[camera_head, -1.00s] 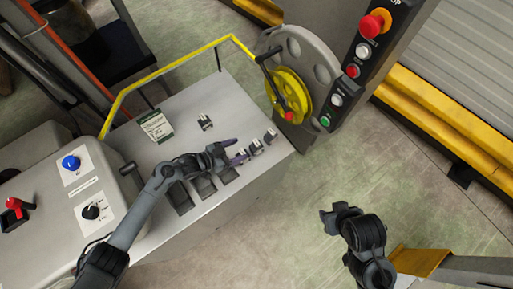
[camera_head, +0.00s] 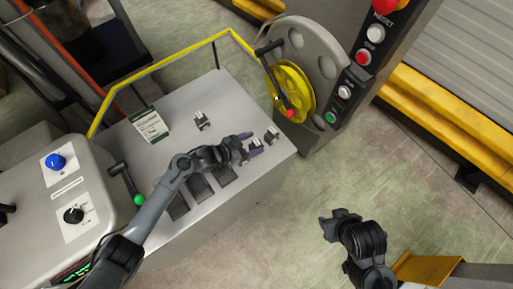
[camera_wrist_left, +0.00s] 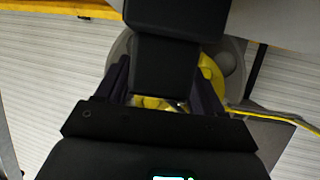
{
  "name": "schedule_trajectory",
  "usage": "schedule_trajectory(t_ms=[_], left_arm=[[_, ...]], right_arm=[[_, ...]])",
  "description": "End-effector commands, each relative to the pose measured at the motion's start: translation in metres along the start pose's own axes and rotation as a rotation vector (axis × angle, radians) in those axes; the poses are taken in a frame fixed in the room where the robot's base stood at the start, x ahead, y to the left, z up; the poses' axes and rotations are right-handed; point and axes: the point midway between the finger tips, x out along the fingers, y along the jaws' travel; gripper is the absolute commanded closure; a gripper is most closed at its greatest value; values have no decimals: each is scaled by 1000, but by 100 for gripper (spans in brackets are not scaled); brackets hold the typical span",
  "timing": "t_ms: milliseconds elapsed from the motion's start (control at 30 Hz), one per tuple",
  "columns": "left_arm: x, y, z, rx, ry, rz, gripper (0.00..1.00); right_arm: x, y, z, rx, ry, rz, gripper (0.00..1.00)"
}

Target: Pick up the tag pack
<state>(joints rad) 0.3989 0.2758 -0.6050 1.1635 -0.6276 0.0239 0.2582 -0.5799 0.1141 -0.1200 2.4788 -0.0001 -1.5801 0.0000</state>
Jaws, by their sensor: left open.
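A flat white card with printed lines and a dark green edge (camera_head: 149,125) lies on the grey bench top, left of centre; it may be the tag pack, but I cannot read it. My left gripper (camera_head: 249,145) is open low over the bench's right end, well to the right of the card. Its purple fingers are around or just above a small metal clip; I cannot tell if they touch it. In the left wrist view its dark fingers (camera_wrist_left: 162,88) stand apart, with a black block partly covering the gap. My right gripper (camera_head: 328,222) hangs over the floor, its jaws unclear.
More small clips stand on the bench, one near its middle (camera_head: 202,121) and one at its right end (camera_head: 271,136). Dark pads (camera_head: 201,187) line the front edge. A yellow rail (camera_head: 165,70), yellow wheel (camera_head: 293,95) and button panel (camera_head: 355,75) border the bench.

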Motion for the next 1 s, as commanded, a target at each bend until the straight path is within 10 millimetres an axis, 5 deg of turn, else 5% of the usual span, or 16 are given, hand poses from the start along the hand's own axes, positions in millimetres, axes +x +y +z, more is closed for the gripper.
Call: schedule_trajectory(t_ms=[133,567,1000], left_arm=[[-1,0,-1,0,0,0,32],[-1,0,0,0,0,0,98],[-2,0,-4,1,1,-1,100]], right_arm=[[-1,1,0,-2,0,2,57],[-1,2,0,-10,0,8,57],[-3,1,-1,-4,1,3,57]])
